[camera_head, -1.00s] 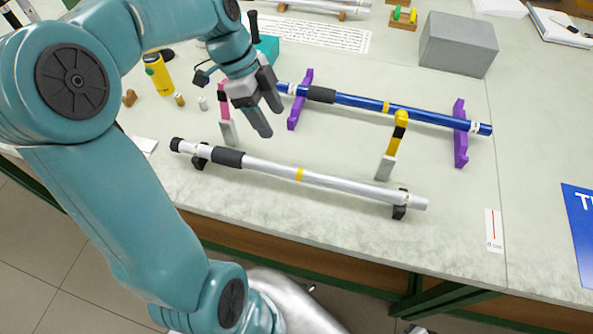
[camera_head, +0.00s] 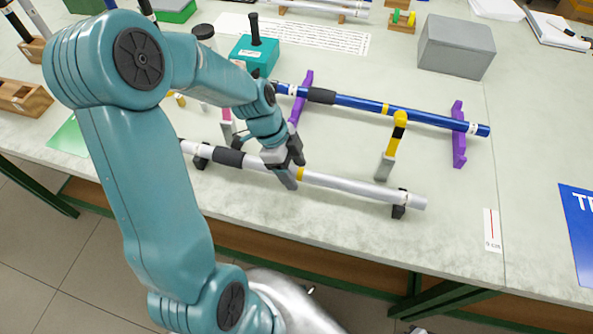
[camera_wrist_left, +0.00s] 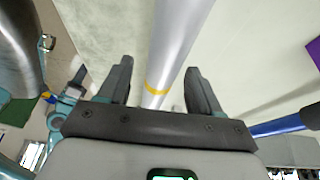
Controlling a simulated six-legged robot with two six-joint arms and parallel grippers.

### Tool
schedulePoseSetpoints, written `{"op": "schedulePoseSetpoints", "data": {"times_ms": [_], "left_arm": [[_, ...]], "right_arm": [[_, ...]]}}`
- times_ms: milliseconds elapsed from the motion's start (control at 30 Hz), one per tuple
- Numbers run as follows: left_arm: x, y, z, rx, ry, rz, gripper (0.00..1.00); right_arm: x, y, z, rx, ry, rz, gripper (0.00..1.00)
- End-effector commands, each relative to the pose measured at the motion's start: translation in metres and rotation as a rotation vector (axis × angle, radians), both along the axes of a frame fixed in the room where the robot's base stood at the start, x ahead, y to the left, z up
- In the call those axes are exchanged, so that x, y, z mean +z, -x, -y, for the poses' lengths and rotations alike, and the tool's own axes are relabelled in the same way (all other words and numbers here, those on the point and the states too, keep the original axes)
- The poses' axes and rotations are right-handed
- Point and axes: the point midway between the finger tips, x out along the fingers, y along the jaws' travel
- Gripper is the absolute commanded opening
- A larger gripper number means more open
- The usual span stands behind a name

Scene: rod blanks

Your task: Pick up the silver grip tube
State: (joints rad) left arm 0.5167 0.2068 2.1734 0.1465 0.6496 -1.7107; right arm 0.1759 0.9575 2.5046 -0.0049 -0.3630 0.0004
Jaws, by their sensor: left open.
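The silver grip tube (camera_head: 345,184) lies across two small black supports near the table's front edge. It has a dark grip sleeve toward its left end and a yellow band near the middle. My left gripper (camera_head: 289,179) is open at the tube, just left of the yellow band. In the left wrist view the tube (camera_wrist_left: 176,45) runs between the two open fingers (camera_wrist_left: 158,88), with the yellow band between them. I cannot tell whether the fingers touch it.
A blue tube (camera_head: 360,103) rests on purple stands (camera_head: 459,135) behind the silver one. A yellow-topped post (camera_head: 391,148) stands close behind the silver tube's right half. A grey box (camera_head: 457,45) and a teal box (camera_head: 250,55) stand farther back. The front right is mostly clear.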

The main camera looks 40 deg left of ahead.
Motion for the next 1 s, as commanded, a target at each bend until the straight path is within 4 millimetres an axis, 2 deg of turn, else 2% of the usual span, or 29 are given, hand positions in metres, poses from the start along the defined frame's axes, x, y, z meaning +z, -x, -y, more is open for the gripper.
{"op": "schedulePoseSetpoints", "data": {"times_ms": [233,267,300,433,833,1000], "left_arm": [[-0.003,-0.001,0.001,-0.001,0.000,0.000,0.64],[-0.003,-0.001,0.001,-0.001,0.000,0.000,0.58],[-0.003,-0.001,0.001,-0.001,0.000,0.000,0.45],[-0.003,-0.001,0.001,-0.001,-0.001,0.001,0.03],[-0.001,-0.001,0.001,0.000,-0.001,0.002,0.03],[0.014,-0.002,0.001,-0.002,-0.002,0.003,0.03]], "right_arm": [[0.000,0.000,0.000,0.000,0.000,0.000,0.00],[0.000,0.000,0.000,0.000,0.000,0.000,0.00],[0.000,0.000,0.000,0.000,0.000,0.000,0.00],[0.000,0.000,0.000,0.000,0.000,0.000,0.00],[0.000,0.000,0.000,0.000,0.000,0.000,0.00],[0.001,0.000,0.000,0.000,0.000,0.000,0.00]]}}
